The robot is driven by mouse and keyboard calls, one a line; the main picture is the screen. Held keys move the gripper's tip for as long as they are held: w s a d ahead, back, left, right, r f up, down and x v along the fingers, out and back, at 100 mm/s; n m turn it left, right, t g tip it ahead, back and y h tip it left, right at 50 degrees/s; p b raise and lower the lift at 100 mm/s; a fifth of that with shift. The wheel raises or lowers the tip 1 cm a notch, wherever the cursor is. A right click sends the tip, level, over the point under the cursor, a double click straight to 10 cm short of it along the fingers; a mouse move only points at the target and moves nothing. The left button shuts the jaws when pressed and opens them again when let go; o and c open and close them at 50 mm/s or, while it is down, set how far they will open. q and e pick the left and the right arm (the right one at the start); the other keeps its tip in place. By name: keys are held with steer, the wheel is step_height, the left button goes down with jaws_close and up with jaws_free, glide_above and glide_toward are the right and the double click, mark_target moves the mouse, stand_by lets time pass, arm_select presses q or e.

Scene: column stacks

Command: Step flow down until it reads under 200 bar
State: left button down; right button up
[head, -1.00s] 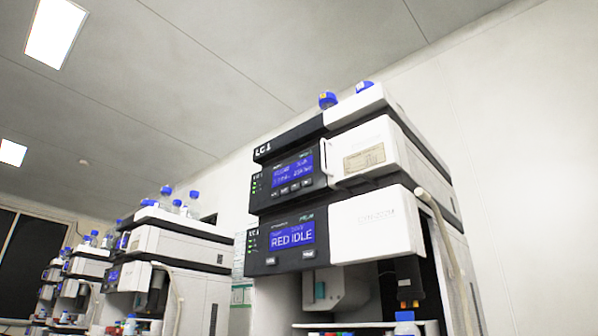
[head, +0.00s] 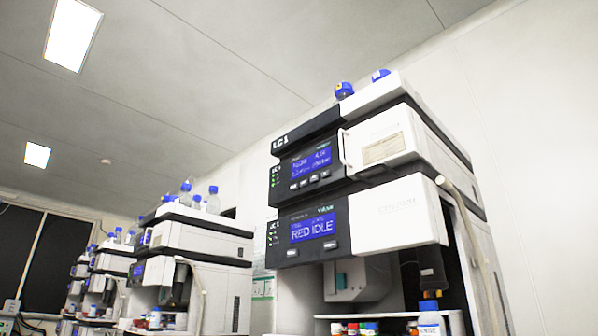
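The nearest column stack (head: 385,219) stands right of centre in the head view, marked LC 1. Its upper module has a blue display (head: 311,162) with small text too blurred to read. A row of small buttons (head: 310,181) sits below that display. The lower module has a second blue display (head: 314,228) that reads RED IDLE, with two buttons below it. Green lights (head: 274,177) show left of the upper display. Neither of my grippers is in view.
More stacks (head: 200,245) stand in a row to the left, with blue-capped bottles on top. A pale hose (head: 470,220) runs down the near stack's right side. A blue-capped bottle (head: 429,321) and several small vials (head: 360,328) show at its bottom. A dark window (head: 50,260) is far left.

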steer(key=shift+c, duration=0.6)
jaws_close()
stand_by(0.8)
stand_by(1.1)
